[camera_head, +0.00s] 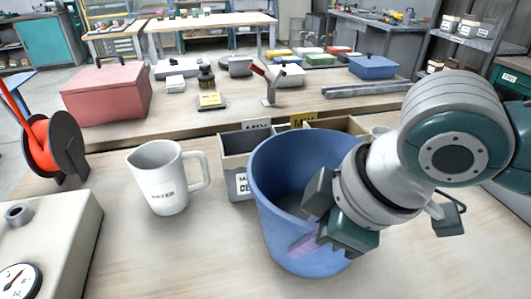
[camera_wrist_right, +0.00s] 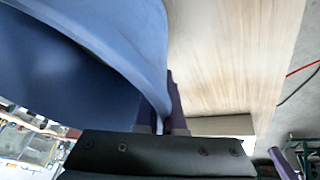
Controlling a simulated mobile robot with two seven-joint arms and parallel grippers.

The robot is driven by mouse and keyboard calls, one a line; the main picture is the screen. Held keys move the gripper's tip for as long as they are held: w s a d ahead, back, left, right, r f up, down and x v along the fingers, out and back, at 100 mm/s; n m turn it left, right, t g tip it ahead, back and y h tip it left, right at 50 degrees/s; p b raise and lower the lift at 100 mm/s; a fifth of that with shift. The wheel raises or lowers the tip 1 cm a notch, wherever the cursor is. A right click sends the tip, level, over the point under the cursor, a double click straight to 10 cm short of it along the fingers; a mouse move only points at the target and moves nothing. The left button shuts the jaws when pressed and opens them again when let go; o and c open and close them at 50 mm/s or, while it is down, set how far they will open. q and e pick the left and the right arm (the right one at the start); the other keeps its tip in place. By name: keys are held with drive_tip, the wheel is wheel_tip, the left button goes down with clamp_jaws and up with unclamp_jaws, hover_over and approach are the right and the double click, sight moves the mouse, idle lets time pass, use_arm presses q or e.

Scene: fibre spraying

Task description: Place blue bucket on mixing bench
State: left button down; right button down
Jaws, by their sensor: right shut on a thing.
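The blue bucket (camera_head: 283,226) is upright at the front middle of the wooden bench (camera_head: 215,265) in the head view. My right gripper (camera_head: 318,232) is shut on the bucket's right wall near the rim, with one finger inside and one outside. In the right wrist view the bucket (camera_wrist_right: 120,40) fills the upper left, and its wall runs into my right gripper (camera_wrist_right: 165,118). I cannot tell whether the bucket's bottom touches the bench. My left gripper is not in view.
A white water jug (camera_head: 163,180) stands left of the bucket. A grey bin (camera_head: 236,160) is close behind the bucket. A grey box with a gauge (camera_head: 50,245) is at front left, with an orange reel (camera_head: 50,145) behind it. Bare bench lies between jug and bucket.

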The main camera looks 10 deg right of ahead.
drive_tip(key=shift+w+f, duration=0.15)
drive_tip(key=shift+f, duration=0.25)
drive_tip(key=c, duration=1.5)
unclamp_jaws()
drive_tip(key=shift+f, duration=0.2)
drive_tip(key=o, duration=0.5)
drive_tip(key=shift+r, duration=0.1)
